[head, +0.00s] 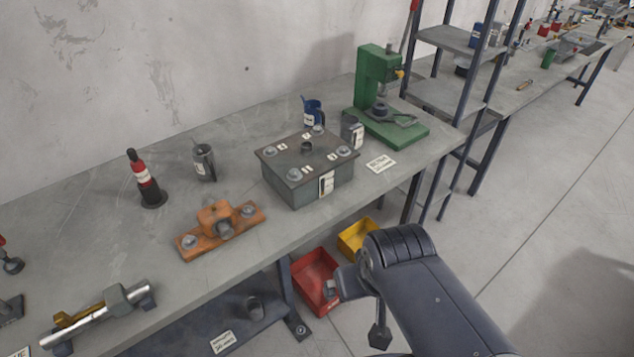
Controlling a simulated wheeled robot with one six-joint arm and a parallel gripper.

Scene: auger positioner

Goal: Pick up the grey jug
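A grey jug (204,162) with a pale label stands upright on the workbench, between the red-and-black bottle and the metal box. A second grey labelled vessel (352,131) stands behind the right end of the box; its lower part is partly hidden. A blue jug (313,113) stands behind the box, its base hidden. My arm reaches in from the lower right. My gripper (362,302) is in front of the bench edge, well to the right of and apart from the jugs. Its fingers are partly hidden by the arm, so its opening is unclear.
The metal box (307,167) with bolts, an orange bearing block (220,230), a red-and-black bottle (147,181) and a green press (378,95) stand on the bench (90,240). Red (316,279) and yellow (357,237) bins sit below. Floor at right is clear.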

